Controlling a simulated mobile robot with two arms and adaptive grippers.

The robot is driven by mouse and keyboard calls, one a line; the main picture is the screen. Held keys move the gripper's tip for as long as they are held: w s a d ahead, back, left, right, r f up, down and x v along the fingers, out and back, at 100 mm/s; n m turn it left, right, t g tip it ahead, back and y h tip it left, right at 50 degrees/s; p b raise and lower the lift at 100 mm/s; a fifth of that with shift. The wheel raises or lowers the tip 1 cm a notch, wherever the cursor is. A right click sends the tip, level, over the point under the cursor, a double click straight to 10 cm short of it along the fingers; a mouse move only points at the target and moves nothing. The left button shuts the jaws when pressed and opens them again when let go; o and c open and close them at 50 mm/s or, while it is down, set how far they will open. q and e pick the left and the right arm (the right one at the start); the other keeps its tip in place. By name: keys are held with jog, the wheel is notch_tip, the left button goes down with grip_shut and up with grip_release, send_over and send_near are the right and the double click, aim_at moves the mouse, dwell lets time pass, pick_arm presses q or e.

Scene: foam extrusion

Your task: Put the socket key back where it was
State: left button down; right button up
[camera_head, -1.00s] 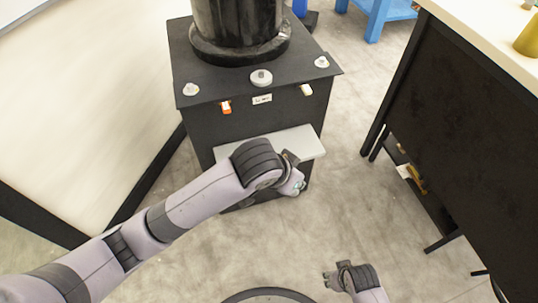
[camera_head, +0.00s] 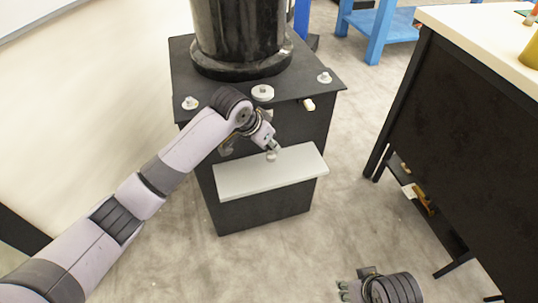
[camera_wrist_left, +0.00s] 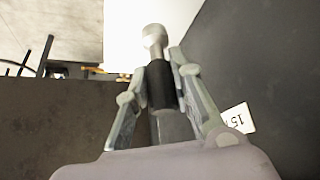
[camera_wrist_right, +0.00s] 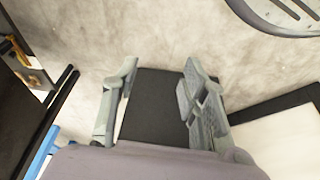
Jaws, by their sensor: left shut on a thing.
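My left gripper (camera_head: 268,143) is shut on the socket key (camera_wrist_left: 158,85). In the left wrist view the key shows a black band between the fingers and a round pale metal end beyond them. In the head view a small end of the key (camera_head: 271,156) shows below the fingers, over the back part of the light grey shelf (camera_head: 270,178). I cannot tell whether it touches the shelf. My right gripper (camera_head: 345,288) is low over the floor, and its fingers stand apart in the right wrist view (camera_wrist_right: 155,90). A dark flat shape shows between them.
The shelf is on the front of a black machine cabinet (camera_head: 265,215) with a black cylinder (camera_head: 238,35) on top. A white panel is at the left. A dark workbench (camera_head: 440,130) stands at the right. Floor (camera_head: 345,190) is clear between cabinet and workbench.

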aim_at(268, 152)
pick_arm(q)
jog(key=shift+f, duration=0.55)
notch_tip(268, 152, down, 3)
jog(key=shift+f+b, duration=0.15)
jog(key=shift+b, duration=0.55)
jog(key=shift+w+a+f, duration=0.1)
jog(key=shift+w+f, duration=0.05)
jog(key=shift+w, duration=0.05)
pick_arm(e)
jog(key=v, duration=0.3)
jog(key=shift+s+r, duration=0.1)
jog(key=shift+r, duration=0.05)
pick_arm(q)
jog(key=c, duration=1.4)
grip_release()
jog(key=shift+f, duration=0.1)
